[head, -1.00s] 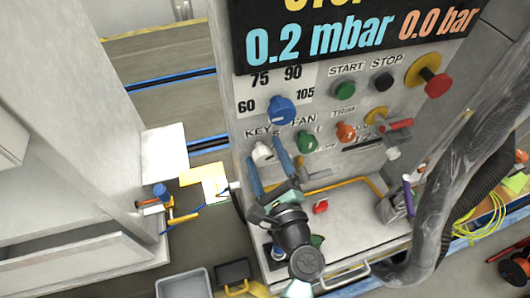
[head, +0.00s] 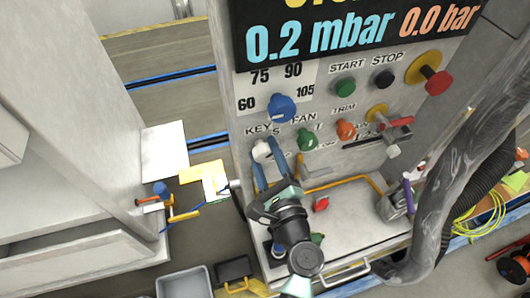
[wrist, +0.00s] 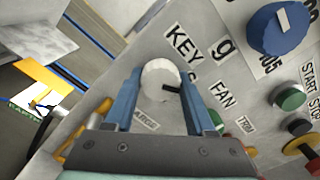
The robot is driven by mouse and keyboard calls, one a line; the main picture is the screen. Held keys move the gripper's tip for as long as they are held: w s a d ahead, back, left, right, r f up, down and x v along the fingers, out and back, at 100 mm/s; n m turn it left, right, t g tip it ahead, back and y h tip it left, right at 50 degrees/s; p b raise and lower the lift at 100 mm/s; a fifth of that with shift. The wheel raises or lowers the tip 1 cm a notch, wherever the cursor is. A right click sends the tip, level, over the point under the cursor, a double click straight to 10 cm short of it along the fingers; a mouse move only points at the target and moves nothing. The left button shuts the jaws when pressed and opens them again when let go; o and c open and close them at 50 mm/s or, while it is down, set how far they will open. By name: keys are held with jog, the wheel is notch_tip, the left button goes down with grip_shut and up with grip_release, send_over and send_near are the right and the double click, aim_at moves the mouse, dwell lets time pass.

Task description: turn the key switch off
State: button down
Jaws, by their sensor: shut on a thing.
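The key switch (wrist: 160,80) is a white round knob with a dark mark, beside the KEY label on the grey panel. In the head view the key switch (head: 262,151) shows partly behind the fingers. My gripper (wrist: 158,92) has its two blue fingers on either side of the knob, shut on it. In the head view my gripper (head: 268,158) reaches up to the panel from below. The lower part of the knob is hidden by the fingers in the head view.
Right of the key switch are a green FAN knob (head: 307,139) and an orange TRIM knob (head: 345,130). A blue dial (head: 281,108) sits above. A shelf with a yellow rail (head: 340,183) lies below. A grey hose (head: 455,190) hangs at the right.

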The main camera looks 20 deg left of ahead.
jog(key=shift+f+n+b, duration=0.1)
jog(key=shift+n+b, duration=0.2)
jog(key=shift+b, duration=0.05)
jog(key=shift+f+n+b, duration=0.1)
jog(key=shift+n+b, duration=0.9)
jog(key=shift+b, duration=0.05)
jog(key=n+b, duration=0.3)
jog(key=shift+n, duration=0.4)
jog(key=n+b, duration=0.5)
jog(key=shift+r, duration=0.3)
jog(key=shift+n, duration=0.3)
jog(key=shift+c, duration=1.3)
grip_release()
